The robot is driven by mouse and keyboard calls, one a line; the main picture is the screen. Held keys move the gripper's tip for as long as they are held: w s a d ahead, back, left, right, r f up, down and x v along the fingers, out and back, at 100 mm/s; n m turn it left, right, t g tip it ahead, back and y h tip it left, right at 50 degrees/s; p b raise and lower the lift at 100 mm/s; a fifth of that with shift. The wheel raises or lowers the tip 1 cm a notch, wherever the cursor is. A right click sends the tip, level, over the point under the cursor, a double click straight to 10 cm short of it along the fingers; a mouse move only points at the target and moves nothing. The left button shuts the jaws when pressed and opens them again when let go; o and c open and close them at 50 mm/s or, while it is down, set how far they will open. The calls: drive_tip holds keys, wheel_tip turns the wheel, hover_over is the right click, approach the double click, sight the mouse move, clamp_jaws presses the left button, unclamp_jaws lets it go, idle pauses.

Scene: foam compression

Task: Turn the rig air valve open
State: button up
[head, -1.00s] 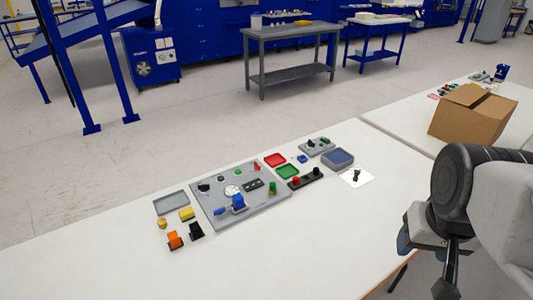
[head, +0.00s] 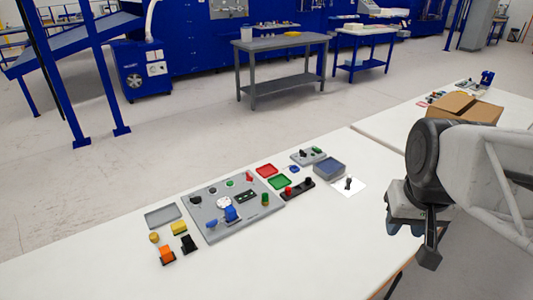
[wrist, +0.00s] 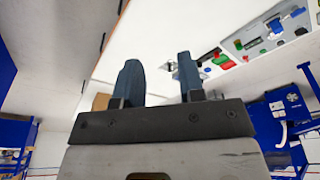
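The grey rig panel (head: 205,237) lies on the white table, left of the middle in the head view. A blue valve with a blue handle (head: 231,214) stands on its front half, and a blue end shows to its left. I cannot tell the valve's setting at this size. The panel (wrist: 245,49) also shows at the upper right of the wrist view, with blue parts (wrist: 276,25) on it. My gripper (wrist: 158,75) is open and empty, its two dark blue fingers apart. In the head view it hangs at the right, well away from the panel.
Left of the panel lie a grey tray (head: 163,216), yellow blocks, an orange switch (head: 167,254) and a black one. Red and green trays (head: 279,182), a button bar and a blue-grey box (head: 329,168) sit right of it. A cardboard box (head: 464,106) stands behind my arm.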

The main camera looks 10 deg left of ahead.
drive_tip(key=w+a+r+n, duration=0.1)
drive_tip(key=w+a, duration=0.3)
drive_tip(key=w, duration=0.5)
drive_tip(key=w+a+n, duration=0.1)
drive_tip(key=w+a, duration=0.2)
drive_tip(key=w, duration=0.6)
drive_tip(key=n+g, duration=0.2)
drive_tip(key=n, duration=0.4)
hover_over(249, 174)
drive_tip(key=f, duration=2.7)
drive_tip(key=shift+s+d+f, duration=0.1)
drive_tip(key=shift+d+f, duration=0.05)
drive_tip(key=shift+d, duration=0.2)
drive_tip(key=shift+a+f+n, duration=0.3)
drive_tip(key=shift+a+f, duration=0.1)
drive_tip(key=shift+f, duration=0.05)
drive_tip(key=shift+f, duration=3.9)
drive_tip(key=shift+c, duration=0.4)
